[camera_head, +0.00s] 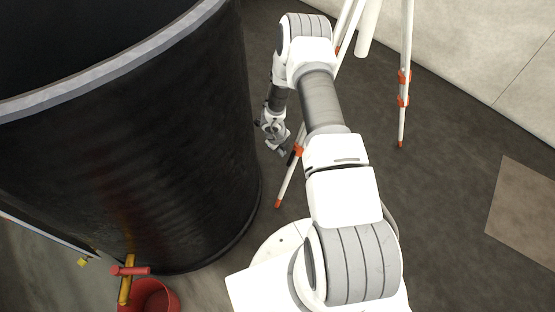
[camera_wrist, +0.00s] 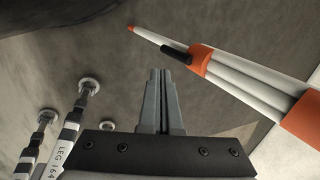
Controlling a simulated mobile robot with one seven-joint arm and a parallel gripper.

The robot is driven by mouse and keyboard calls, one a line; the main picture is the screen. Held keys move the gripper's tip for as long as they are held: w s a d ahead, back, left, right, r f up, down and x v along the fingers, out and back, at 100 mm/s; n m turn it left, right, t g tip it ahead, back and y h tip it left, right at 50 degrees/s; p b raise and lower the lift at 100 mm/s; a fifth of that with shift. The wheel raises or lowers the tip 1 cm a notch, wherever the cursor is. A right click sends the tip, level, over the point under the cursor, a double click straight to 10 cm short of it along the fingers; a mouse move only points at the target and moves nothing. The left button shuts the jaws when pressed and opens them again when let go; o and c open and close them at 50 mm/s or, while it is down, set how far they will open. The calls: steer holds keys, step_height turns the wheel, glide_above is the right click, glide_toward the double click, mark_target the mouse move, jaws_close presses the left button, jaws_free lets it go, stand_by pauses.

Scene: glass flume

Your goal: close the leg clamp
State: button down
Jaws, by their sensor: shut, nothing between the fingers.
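In the wrist view, a white tripod leg (camera_wrist: 258,88) with orange fittings runs from the upper middle to the right edge. A leg clamp with an orange collar (camera_wrist: 201,59) and a dark lever (camera_wrist: 176,53) sits on it, right of and beyond my fingertips. The lever sticks out from the collar toward the upper left. My gripper (camera_wrist: 161,74) is shut and empty, apart from the lever in the picture. In the head view, the gripper (camera_head: 281,149) hangs beside the orange clamp (camera_head: 298,150) on the near leg; whether they touch cannot be told.
A large black cylindrical tank (camera_head: 130,150) stands close on the left of my arm. Another tripod leg with orange clamps (camera_head: 403,88) stands at right. Striped poles (camera_wrist: 75,125) marked LEG show at left in the wrist view. Floor at right is open.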

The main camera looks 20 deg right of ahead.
mark_target(289, 163)
steer(key=shift+d+f, duration=0.1)
steer(key=b+x, duration=0.2)
steer(key=x, duration=0.8)
steer(key=shift+b, duration=0.35)
steer(key=shift+w+d+f+b, duration=0.15)
steer(key=shift+d+f+b, duration=0.2)
steer(key=shift+b, duration=0.55)
steer(key=shift+d+r, duration=0.15)
steer(key=shift+r, duration=0.05)
steer(key=shift+d, duration=0.1)
